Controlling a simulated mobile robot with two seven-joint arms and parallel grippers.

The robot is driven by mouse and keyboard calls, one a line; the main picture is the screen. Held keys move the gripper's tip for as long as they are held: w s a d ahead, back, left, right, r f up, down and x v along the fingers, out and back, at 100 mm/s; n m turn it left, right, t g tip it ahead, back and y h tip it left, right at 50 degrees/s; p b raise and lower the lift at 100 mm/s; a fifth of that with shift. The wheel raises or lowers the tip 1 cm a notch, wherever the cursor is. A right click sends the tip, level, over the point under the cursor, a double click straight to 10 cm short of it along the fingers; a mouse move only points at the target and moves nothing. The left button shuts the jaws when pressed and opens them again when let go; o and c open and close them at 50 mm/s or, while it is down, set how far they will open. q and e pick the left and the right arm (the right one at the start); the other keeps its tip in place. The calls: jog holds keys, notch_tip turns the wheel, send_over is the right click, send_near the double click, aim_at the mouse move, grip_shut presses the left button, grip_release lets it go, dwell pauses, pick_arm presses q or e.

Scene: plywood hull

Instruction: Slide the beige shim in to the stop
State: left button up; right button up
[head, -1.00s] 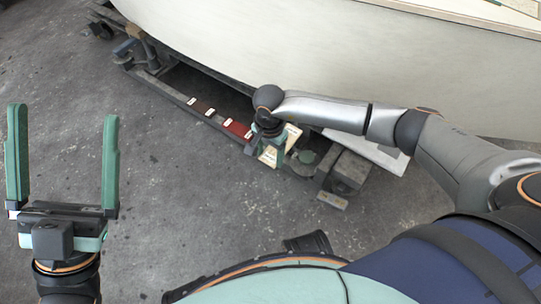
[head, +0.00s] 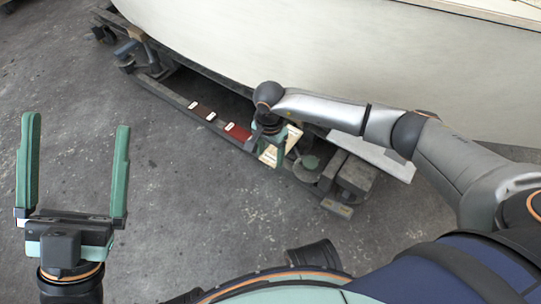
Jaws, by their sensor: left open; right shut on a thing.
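The beige shim (head: 293,137) lies at the right end of the row of shims, at the dark cradle beam under the hull. My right gripper (head: 270,160) is shut on it, and the wrist and fingers cover much of it. I cannot tell how far in it sits. My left gripper (head: 72,165) is open and empty, with its fingers pointing up, over the bare floor at the left.
A red shim (head: 238,132) and a dark brown shim (head: 202,111), each with a white label, lie along the beam (head: 165,94) to the left. The pale hull (head: 250,45) rises behind. Grey blocks (head: 357,178) stand right of my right gripper. The floor (head: 190,200) in front is clear.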

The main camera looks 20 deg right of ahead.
jog(key=shift+w+f, duration=0.15)
jog(key=shift+w, duration=0.05)
jog(key=shift+w+f, duration=0.75)
pick_arm(q)
jog(key=shift+f, duration=0.25)
pick_arm(e)
jog(key=w+f, duration=0.5)
jog(key=w, duration=0.1)
jog(key=shift+d+f, duration=0.25)
jog(key=shift+d, duration=0.2)
pick_arm(q)
jog(key=shift+w, duration=0.1)
pick_arm(e)
jog(key=shift+w+d, duration=0.1)
jog(key=shift+d, duration=0.05)
